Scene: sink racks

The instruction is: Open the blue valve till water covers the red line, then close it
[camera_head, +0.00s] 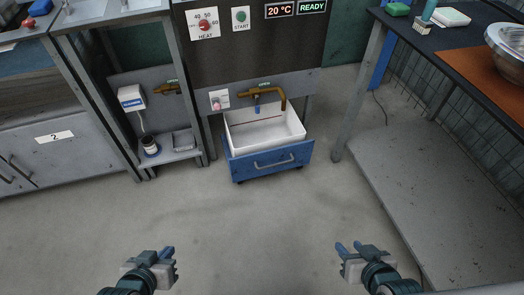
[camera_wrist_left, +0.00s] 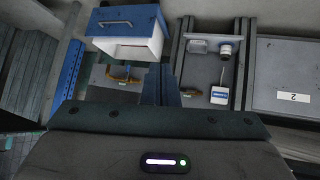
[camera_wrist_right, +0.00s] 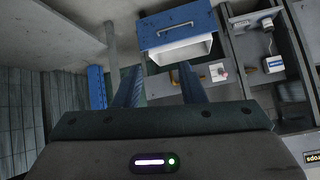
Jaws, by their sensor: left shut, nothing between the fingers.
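A brass tap (camera_head: 270,91) with a small blue part (camera_head: 257,104) hangs over a white basin (camera_head: 262,138) with a blue front and handle. I cannot tell from here whether this blue part is the valve handle. My right gripper (camera_head: 349,246) is open and empty, low in front, to the right. Neither touches anything.
A dark panel (camera_head: 250,55) with dials stands above the basin. A table (camera_head: 455,50) stands at right. The floor in front is clear.

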